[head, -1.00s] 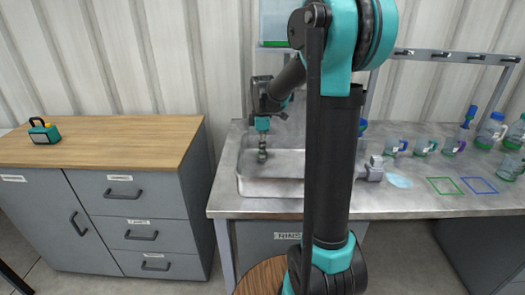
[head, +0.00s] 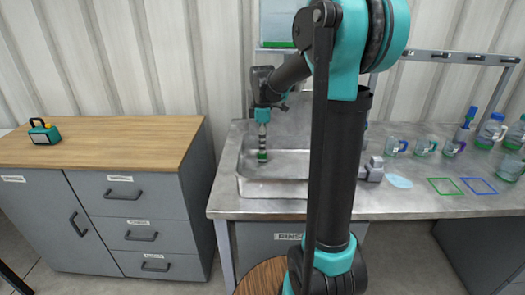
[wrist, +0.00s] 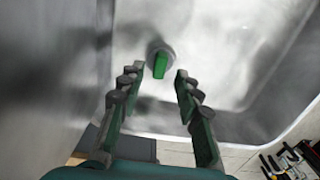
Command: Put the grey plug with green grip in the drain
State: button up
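The grey plug with a green grip (wrist: 160,60) shows in the wrist view against the pale sink floor, its round grey body around the upright green grip. My gripper (wrist: 160,71) is open, with one finger on each side of the view, and the plug is just beyond and between the fingertips, with gaps on both sides. In the head view my gripper (head: 262,151) points straight down into the sink basin (head: 285,187), with green at its lower end. No drain opening shows; whether the plug sits in it I cannot tell.
A grey tap block (head: 371,170) stands right of the basin, partly behind my arm. Cups (head: 424,147) and bottles (head: 490,130) stand on the right counter. The wooden cabinet top (head: 110,142) at left holds only a teal box (head: 43,132).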

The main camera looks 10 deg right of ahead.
notch_tip(320, 180, up, 9)
dwell(0.3)
jog(key=shift+f, duration=0.15)
